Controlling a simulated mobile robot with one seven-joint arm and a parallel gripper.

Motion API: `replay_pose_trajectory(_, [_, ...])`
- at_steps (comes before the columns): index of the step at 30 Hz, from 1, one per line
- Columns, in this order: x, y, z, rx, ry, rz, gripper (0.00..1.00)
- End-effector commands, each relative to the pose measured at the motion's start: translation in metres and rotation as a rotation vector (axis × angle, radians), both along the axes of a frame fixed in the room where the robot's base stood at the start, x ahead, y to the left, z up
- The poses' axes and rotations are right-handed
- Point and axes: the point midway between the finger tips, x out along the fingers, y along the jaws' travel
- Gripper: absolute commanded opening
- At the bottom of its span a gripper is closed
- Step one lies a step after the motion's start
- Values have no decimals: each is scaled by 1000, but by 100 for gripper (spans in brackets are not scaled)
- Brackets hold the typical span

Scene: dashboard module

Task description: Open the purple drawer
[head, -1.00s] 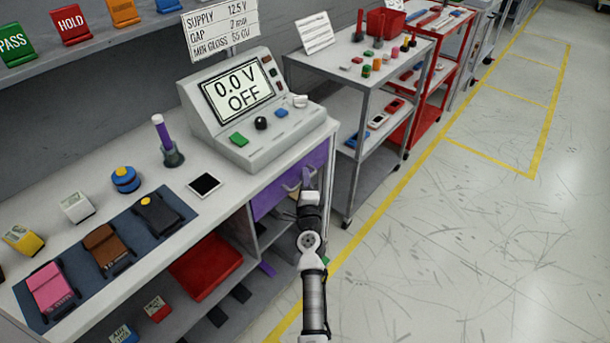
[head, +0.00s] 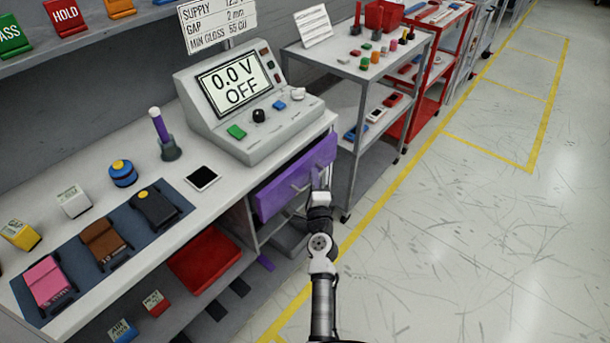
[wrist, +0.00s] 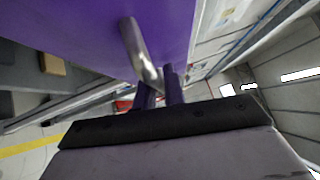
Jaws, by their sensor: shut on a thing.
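The purple drawer (head: 285,190) is under the right end of the workbench, below the grey meter console. Its front stands out a little from the bench, so it is partly open. My gripper (head: 319,177) is at the right part of the drawer front, shut on its metal handle (head: 297,187). In the wrist view the purple front (wrist: 90,30) fills the upper left, and the curved handle (wrist: 137,50) runs down to the dark fingers of my gripper (wrist: 160,88). The drawer's inside is not visible.
The meter console (head: 250,110) stands on the workbench (head: 100,165) above the drawer. A red tray (head: 205,260) lies on the lower shelf. A grey cart (head: 350,75) stands close behind the drawer. The floor (head: 470,230) to the right is open.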

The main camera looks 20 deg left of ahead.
Motion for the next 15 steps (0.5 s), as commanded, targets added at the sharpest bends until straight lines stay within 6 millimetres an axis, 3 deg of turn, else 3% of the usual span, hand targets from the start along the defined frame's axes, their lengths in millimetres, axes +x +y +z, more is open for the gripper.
replay_pose_trajectory(6, [-18,-53,-4,0,-1,-9,0])
replay_pose_trajectory(15, [-39,-111,-4,0,-1,-7,0])
